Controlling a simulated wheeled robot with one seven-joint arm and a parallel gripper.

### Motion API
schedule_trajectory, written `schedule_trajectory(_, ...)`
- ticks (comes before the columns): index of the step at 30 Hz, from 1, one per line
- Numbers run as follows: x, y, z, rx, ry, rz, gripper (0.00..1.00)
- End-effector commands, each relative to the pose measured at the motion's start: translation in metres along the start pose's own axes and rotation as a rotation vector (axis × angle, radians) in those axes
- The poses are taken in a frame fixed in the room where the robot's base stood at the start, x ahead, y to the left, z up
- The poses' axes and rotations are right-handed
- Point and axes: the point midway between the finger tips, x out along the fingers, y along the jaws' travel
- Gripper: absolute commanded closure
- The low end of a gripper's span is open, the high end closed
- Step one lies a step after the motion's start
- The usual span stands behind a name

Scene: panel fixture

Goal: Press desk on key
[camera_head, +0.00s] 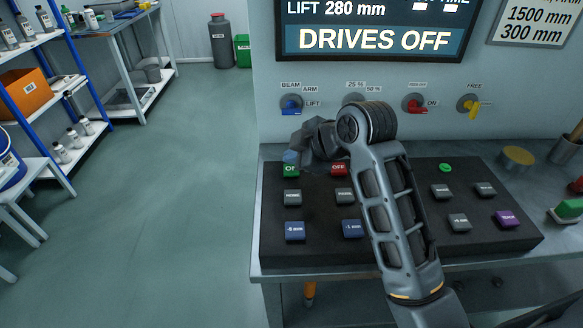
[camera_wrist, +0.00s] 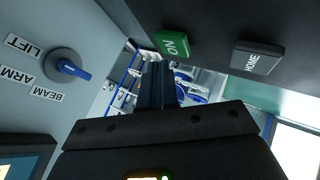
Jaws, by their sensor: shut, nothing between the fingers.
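The green ON key (camera_head: 291,171) sits at the back left corner of the dark desk panel (camera_head: 322,252). Its upper part is hidden behind my gripper (camera_head: 291,157) in the head view. My gripper is shut and empty, with its tips at or just above the key; I cannot tell from the head view whether they touch. In the wrist view the ON key (camera_wrist: 172,45) shows beside the shut finger tips (camera_wrist: 157,70), with a gap visible between them. The wall screen (camera_head: 374,40) reads "DRIVES OFF".
The red OFF key (camera_head: 339,169) is just right of the ON key, and the grey HOME key (camera_head: 292,197) is in front of it. Blue keys (camera_head: 295,230) are nearer the front edge. A blue selector knob (camera_head: 291,105) is on the wall behind. Open floor lies left.

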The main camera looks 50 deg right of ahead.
Motion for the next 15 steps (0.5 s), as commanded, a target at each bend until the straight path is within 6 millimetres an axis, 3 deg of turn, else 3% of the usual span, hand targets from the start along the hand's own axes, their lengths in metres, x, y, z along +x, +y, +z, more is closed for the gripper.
schedule_trajectory(15, 0.0033, -0.0027, 0.0026, 0.000, 0.000, -0.001, 1.00)
